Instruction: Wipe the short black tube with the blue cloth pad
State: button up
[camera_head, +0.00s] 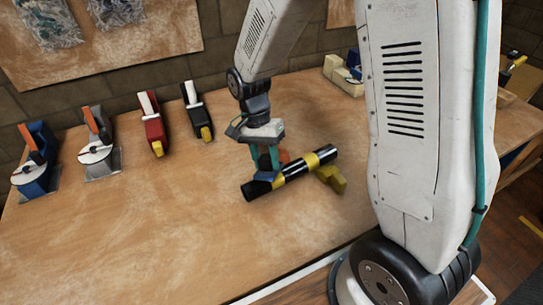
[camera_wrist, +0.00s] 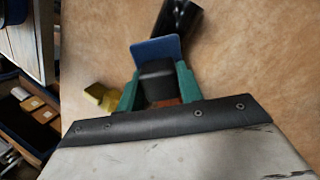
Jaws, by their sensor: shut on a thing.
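The short black tube (camera_head: 294,170) lies aslant on the wooden bench, with yellow bands around it. One end of it shows in the wrist view (camera_wrist: 180,17). My gripper (camera_head: 266,162) is over the tube's lower left part, pointing down. Its green fingers (camera_wrist: 156,84) are shut on the black grip of the blue cloth pad (camera_wrist: 157,51). The blue pad (camera_head: 266,175) is at the tube near its lower left end. I cannot tell whether it touches the tube. The fingers and the pad hide part of the tube.
A yellow block (camera_head: 331,178) is by the tube's right part. Tape dispensers, one blue (camera_head: 36,176) and one grey (camera_head: 100,160), and red (camera_head: 155,130) and black (camera_head: 196,115) hand tools stand along the back left. The bench's front left is clear.

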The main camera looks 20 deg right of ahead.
jog(key=shift+s+a+f, duration=0.1)
jog(key=shift+s+a, duration=0.1)
jog(key=shift+a, duration=1.2)
jog(key=shift+s+a+f, duration=0.1)
jog(key=shift+s+a, duration=0.05)
jog(key=shift+a, duration=1.2)
jog(key=shift+w+d+r, duration=0.1)
jog(key=shift+w+d, duration=0.05)
jog(key=shift+d, duration=1.2)
jog(key=shift+w+d+r, duration=0.1)
jog(key=shift+w+d, duration=0.1)
jog(key=shift+d, duration=1.1)
jog(key=shift+w+d+r, duration=0.1)
jog(key=shift+w+d, duration=0.05)
jog(key=shift+d, duration=1.2)
jog(key=shift+v, duration=3)
jog(key=v, duration=0.3)
jog(key=shift+f, duration=0.15)
